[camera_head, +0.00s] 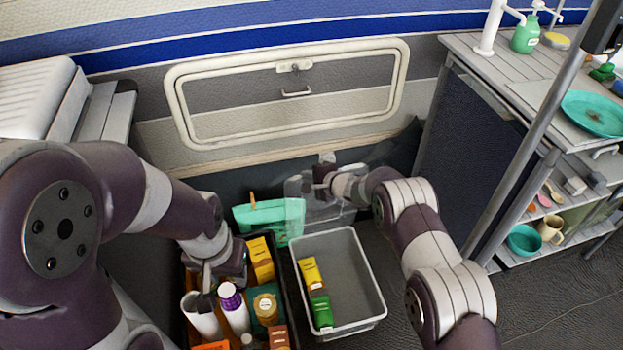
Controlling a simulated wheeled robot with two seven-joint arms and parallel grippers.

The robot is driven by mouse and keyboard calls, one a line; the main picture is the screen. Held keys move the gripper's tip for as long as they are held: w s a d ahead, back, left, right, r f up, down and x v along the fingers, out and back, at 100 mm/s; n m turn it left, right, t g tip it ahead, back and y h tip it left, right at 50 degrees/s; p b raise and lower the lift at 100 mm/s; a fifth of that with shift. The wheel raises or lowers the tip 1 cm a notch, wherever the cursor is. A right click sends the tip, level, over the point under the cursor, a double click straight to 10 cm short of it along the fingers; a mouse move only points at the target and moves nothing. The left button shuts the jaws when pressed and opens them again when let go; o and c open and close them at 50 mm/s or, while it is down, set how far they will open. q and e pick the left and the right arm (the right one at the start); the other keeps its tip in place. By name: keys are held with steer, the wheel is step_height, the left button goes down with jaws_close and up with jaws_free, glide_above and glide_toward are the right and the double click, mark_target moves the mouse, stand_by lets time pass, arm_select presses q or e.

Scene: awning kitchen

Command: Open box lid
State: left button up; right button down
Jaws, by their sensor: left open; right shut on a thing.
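A grey open-topped box (372,318) stands on the floor in front of me, holding a yellow pack (310,273) and a green pack (321,312). A clear, see-through panel (297,212), which looks like a lid, stands raised behind its far edge; whether it is joined to the box I cannot tell. My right gripper (314,180) is beyond the box, at the panel's upper part, and looks shut on it; the fingertips are hard to make out. My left gripper (206,283) is open, pointing down over the dark crate to the left; its fingertips are partly hidden.
The dark crate (291,310) holds several bottles and packs, including a purple-capped bottle (231,300). A teal bag or case (252,218) is behind it. A counter with shelves (545,75) stands on the right. A wall with a framed hatch (290,92) closes the back.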

steer(key=c, duration=1.3)
jaws_free()
steer(key=p+v, duration=0.4)
steer(key=v, duration=0.8)
steer(key=shift+s+d+r, duration=0.15)
steer(key=shift+s, duration=0.1)
